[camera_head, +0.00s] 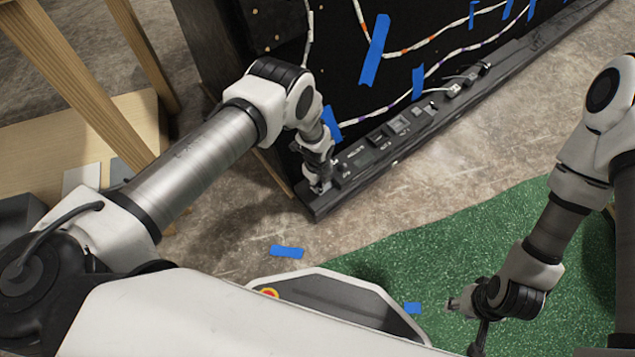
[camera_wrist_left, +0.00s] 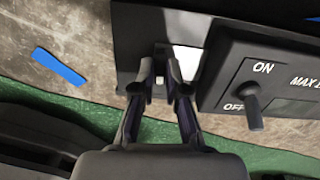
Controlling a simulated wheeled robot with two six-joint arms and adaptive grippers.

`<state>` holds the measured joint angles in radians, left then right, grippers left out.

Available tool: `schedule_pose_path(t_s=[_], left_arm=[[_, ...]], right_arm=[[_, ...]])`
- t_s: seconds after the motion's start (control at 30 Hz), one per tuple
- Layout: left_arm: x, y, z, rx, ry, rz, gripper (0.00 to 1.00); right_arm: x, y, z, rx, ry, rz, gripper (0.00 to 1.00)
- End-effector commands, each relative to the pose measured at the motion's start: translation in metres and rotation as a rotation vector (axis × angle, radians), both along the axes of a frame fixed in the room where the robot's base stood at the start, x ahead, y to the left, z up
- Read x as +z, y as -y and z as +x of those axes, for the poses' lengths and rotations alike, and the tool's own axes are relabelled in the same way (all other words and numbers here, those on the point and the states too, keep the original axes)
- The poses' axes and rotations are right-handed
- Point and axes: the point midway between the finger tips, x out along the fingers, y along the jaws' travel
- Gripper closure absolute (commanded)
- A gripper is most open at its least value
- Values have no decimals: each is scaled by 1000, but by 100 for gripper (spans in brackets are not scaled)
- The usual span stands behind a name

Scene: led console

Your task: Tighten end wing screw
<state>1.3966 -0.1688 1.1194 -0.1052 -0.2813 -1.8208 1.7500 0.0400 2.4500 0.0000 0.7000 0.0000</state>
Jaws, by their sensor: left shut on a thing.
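A long dark console (camera_head: 410,137) lies along the foot of a black panel. My left gripper (camera_head: 319,187) is at the console's near left end. In the left wrist view, my left gripper (camera_wrist_left: 164,80) points at the console's end plate (camera_wrist_left: 132,45), with its fingers close together. They are shut on a small part at that end, taken to be the end wing screw; the fingers hide most of it, and its turn cannot be told. My right gripper (camera_head: 466,322) is empty and open above the green mat, away from the console.
An ON/OFF toggle switch (camera_wrist_left: 251,104) sits right beside my left fingers. Cables and blue tape (camera_head: 375,50) are on the black panel (camera_head: 285,30). A wooden frame (camera_head: 90,70) stands at left. The green mat (camera_head: 430,250) and concrete floor in front are mostly clear.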

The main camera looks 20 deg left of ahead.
Motion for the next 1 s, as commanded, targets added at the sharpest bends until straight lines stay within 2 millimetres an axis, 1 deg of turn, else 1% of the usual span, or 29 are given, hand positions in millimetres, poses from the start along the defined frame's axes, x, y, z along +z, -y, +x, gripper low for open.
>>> schedule_pose_path(t_s=[0.3, 0.73, 0.77, 0.8, 1.0], left_arm=[[2, 0, 1, -92, 0, 0, 100], [1, 0, 1, -101, 1, 0, 100], [1, 0, 1, -101, 1, 1, 77], [1, 0, 1, -101, 1, 1, 62], [1, 0, 0, -100, 0, 0, 61]], right_arm=[[1, 0, 0, 0, 0, 0, 60], [1, 0, 0, 0, 0, 0, 60], [1, 0, 0, 0, 0, 0, 60], [1, 0, 0, 0, 0, 0, 60], [1, 0, 0, 0, 0, 0, 60]])
